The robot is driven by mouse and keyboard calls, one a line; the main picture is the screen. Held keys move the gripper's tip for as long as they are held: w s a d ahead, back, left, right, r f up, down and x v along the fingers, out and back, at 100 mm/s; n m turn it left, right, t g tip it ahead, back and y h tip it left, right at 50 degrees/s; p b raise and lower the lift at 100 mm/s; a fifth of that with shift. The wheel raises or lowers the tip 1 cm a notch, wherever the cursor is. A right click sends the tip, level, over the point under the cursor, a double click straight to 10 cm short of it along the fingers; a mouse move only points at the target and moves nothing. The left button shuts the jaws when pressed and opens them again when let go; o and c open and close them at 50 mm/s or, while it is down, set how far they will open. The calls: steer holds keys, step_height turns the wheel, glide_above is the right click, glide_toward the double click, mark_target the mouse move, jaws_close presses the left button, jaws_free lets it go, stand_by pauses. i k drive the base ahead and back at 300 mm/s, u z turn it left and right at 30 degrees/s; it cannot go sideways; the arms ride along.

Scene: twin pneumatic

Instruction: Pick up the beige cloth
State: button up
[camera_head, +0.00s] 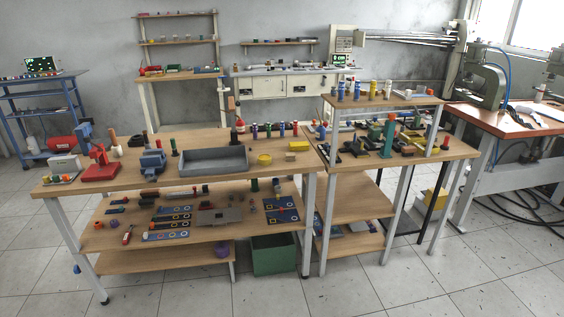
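No item in the head view is clearly a beige cloth. A small pale yellow block-like item (298,146) lies on the wooden workbench top (215,179), near its right end; at this size I cannot tell whether it is folded cloth. My gripper is not in view.
A second bench with a raised shelf (385,101) adjoins at right. Tiled floor (400,285) in front is clear.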

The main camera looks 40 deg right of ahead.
mark_target(289, 157)
steer(key=z, duration=0.1)
steer(key=i, duration=0.95)
steer(key=u, duration=0.1)
